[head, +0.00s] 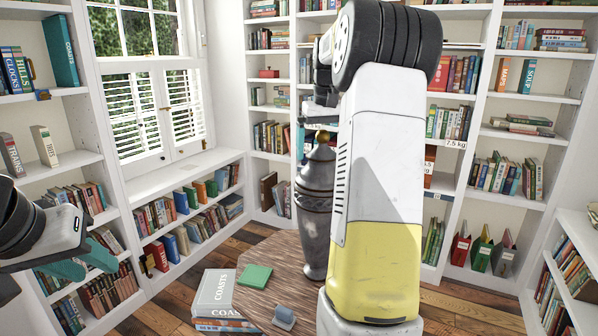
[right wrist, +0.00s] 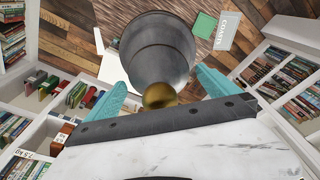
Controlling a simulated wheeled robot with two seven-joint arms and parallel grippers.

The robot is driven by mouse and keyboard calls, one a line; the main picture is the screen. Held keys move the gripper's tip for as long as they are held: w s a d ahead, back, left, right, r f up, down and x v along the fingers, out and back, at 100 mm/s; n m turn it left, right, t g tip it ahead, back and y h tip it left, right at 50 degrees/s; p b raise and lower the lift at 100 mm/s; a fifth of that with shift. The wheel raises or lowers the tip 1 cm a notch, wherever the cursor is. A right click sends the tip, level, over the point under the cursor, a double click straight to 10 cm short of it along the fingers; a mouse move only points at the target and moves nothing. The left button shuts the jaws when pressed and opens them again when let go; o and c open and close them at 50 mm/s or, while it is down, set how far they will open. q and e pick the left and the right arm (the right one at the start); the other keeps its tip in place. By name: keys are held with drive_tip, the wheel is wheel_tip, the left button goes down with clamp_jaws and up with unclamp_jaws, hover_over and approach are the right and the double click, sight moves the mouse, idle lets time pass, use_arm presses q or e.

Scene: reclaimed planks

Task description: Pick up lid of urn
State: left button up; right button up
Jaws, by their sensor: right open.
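The dark grey urn (head: 315,215) stands upright on a wooden table, partly hidden by my right arm in the head view. Its lid (head: 320,152) is on top, with a round brass knob (head: 322,136). In the right wrist view the urn (right wrist: 155,50) is seen from above, with the knob (right wrist: 158,95) nearest the camera. My right gripper (right wrist: 160,84) is open, its teal fingers apart on either side of the knob and upper urn. I cannot tell whether they touch it. My left gripper (head: 88,262) is at the far left, away from the urn; its finger gap is unclear.
A green book (head: 255,275) and a COASTS book (head: 214,292) lie left of the urn. A small grey-blue object (head: 284,317) lies on the table (head: 290,255) in front. Bookshelves line the walls, with a shuttered window at the left.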

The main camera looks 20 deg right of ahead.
drive_tip(key=c, duration=2.1)
drive_tip(key=shift+r, duration=0.2)
